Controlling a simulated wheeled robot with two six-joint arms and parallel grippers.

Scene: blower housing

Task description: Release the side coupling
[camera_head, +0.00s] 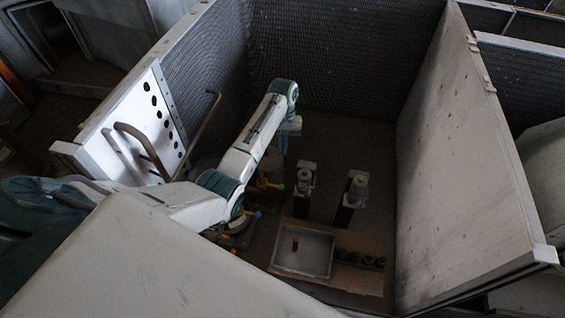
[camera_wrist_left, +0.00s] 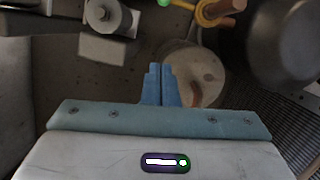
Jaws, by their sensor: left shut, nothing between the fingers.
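My left arm reaches over the wall into the housing. Its gripper (camera_head: 283,143) points down there, shut and empty. In the left wrist view its two blue fingers (camera_wrist_left: 162,85) are together, over a pale round disc (camera_wrist_left: 205,68) below them. A yellow-orange fitting (camera_wrist_left: 213,12) is beyond the fingertips, apart from them, and a green tip (camera_wrist_left: 164,2) is at the top edge. In the head view an orange part with a green tip (camera_head: 277,186) shows beside my arm. I cannot tell which part is the side coupling. My right gripper is not in view.
Two upright posts with metal tops (camera_head: 306,178) (camera_head: 357,190) stand right of the arm. Tall walls (camera_head: 455,170) enclose the space. A large dark rounded body (camera_wrist_left: 285,45) is close on the right.

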